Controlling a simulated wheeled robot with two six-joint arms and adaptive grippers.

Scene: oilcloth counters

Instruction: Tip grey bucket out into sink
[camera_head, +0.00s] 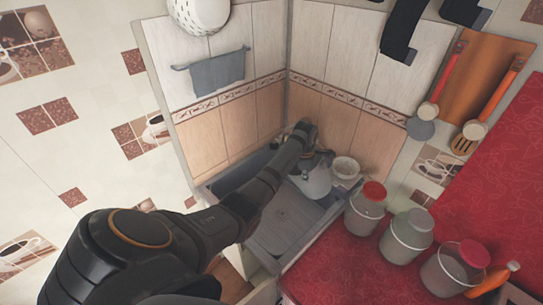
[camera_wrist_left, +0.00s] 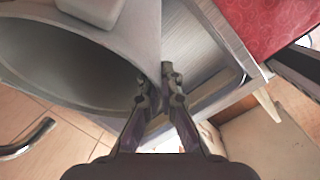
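The grey bucket (camera_head: 314,181) is over the sink (camera_head: 287,226) in the corner, partly hidden behind my left arm in the head view. In the left wrist view the bucket (camera_wrist_left: 140,48) fills the upper left, with its wide dark mouth turned toward the camera. It looks tilted. My left gripper (camera_wrist_left: 162,84) has its fingers close together on either side of the bucket's rim. In the head view the left gripper (camera_head: 318,152) is at the bucket's top, its fingertips hard to see. The bucket's contents cannot be made out. My right gripper is not visible.
On the red counter (camera_head: 340,262) stand several lidded containers, the nearest to the sink a red-lidded one (camera_head: 367,204), and an orange bottle (camera_head: 497,280). A small white vessel (camera_head: 345,169) is behind the bucket. Tiled walls enclose the corner; a towel (camera_head: 217,71) hangs above.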

